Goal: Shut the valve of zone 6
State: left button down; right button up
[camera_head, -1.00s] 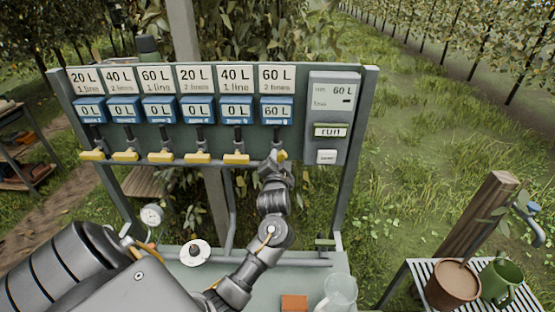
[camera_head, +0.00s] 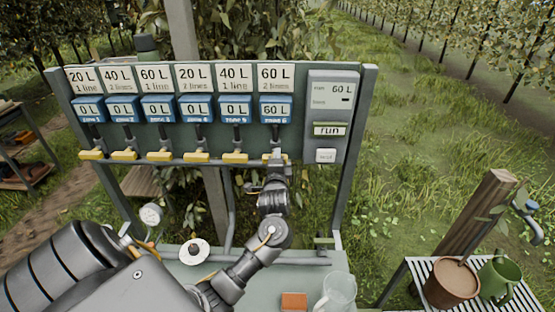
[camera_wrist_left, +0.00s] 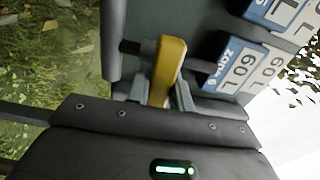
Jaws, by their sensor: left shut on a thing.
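The valve panel (camera_head: 320,150) carries a row of yellow valve handles under blue zone meters. My right gripper is not in view.
The zone 5 handle (camera_head: 235,158) is close on the left. A grey control box (camera_head: 331,105) with a run button is on the right. A clear jug (camera_head: 339,292), an orange block (camera_head: 294,301) and a gauge (camera_head: 152,214) are below. A slatted stand (camera_head: 415,270) holds a pot and green can.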

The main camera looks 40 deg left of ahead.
pick_arm(q)
jog(key=shift+m, duration=0.3)
jog(key=c, duration=1.2)
grip_release()
jog(key=shift+c, duration=0.2)
jog(key=b+v, duration=0.2)
jog(key=v, duration=0.8)
jog(key=shift+s+d, duration=0.25)
jog(key=shift+d, duration=0.05)
